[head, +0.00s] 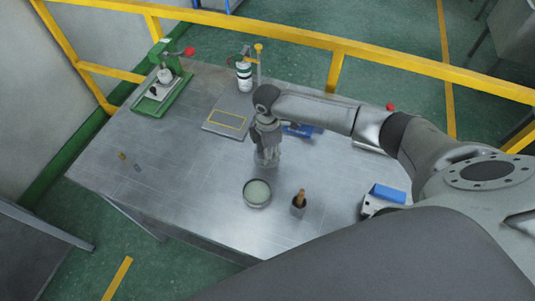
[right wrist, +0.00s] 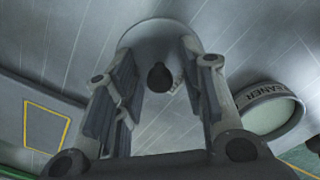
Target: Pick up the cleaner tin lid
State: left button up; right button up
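The cleaner tin (head: 257,193) stands open on the metal table, pale green inside. It shows at the right of the right wrist view (right wrist: 272,112), with "CLEANER" on its rim. A grey round lid with a dark knob (right wrist: 161,76) lies just beyond it; in the head view it is mostly hidden under my right gripper (head: 267,150). My right gripper points down over the lid. In the right wrist view its fingers (right wrist: 158,88) are spread on both sides of the knob, with gaps between. My left gripper is not in view.
A grey board (head: 222,119), a bottle (head: 244,77) and a green press (head: 160,94) are at the back. A blue item (head: 388,194) lies at the right. The table's left front is mostly clear.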

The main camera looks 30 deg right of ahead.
grip_shut()
jog(key=shift+r, duration=0.1)
